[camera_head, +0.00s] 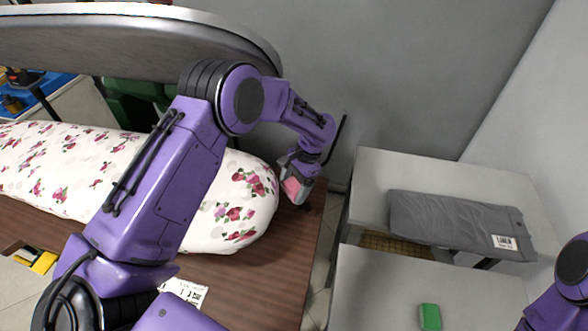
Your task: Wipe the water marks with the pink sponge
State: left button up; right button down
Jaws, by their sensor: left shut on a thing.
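My left gripper (297,184) reaches over the right end of the flower-patterned roll (70,170), close to the right edge of the brown table. It is shut on the pink sponge (292,190), which is partly hidden by the fingers. I cannot tell whether the sponge touches the surface below it. I cannot make out any water marks in this view. Part of my right arm shows at the right edge, but its gripper is out of view.
A brown wooden table (282,280) carries the roll and a white printed label (185,291). To the right, beyond a floor gap, a grey table (375,295) holds a green block (430,317). A large grey board (110,45) overhangs the upper left.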

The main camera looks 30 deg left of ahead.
aim_at(291, 209)
pick_arm(q)
jog(key=shift+a+m, duration=0.15)
jog(key=shift+m, duration=0.15)
jog(key=f, duration=0.1)
jog(key=w+f+b, duration=0.1)
jog(key=f+b, duration=0.1)
jog(key=shift+w+f, duration=0.3)
jog(key=shift+f, duration=0.05)
notch_tip(291, 209, down, 2)
jog(key=b, duration=0.2)
jog(key=shift+s+b, duration=0.15)
jog(key=shift+b, duration=0.2)
jog(key=shift+s+f+b, duration=0.2)
jog(key=shift+f+b, duration=0.35)
jog(key=shift+b, duration=0.05)
jog(key=shift+w+f, duration=0.1)
jog(key=shift+w, duration=0.1)
pick_arm(e)
notch_tip(291, 209, down, 5)
jog(key=shift+w+d+f, duration=0.1)
pick_arm(q)
jog(key=shift+s, duration=0.15)
jog(key=shift+f+b, duration=0.45)
jog(key=shift+f, duration=0.5)
pick_arm(e)
jog(key=shift+f, duration=0.5)
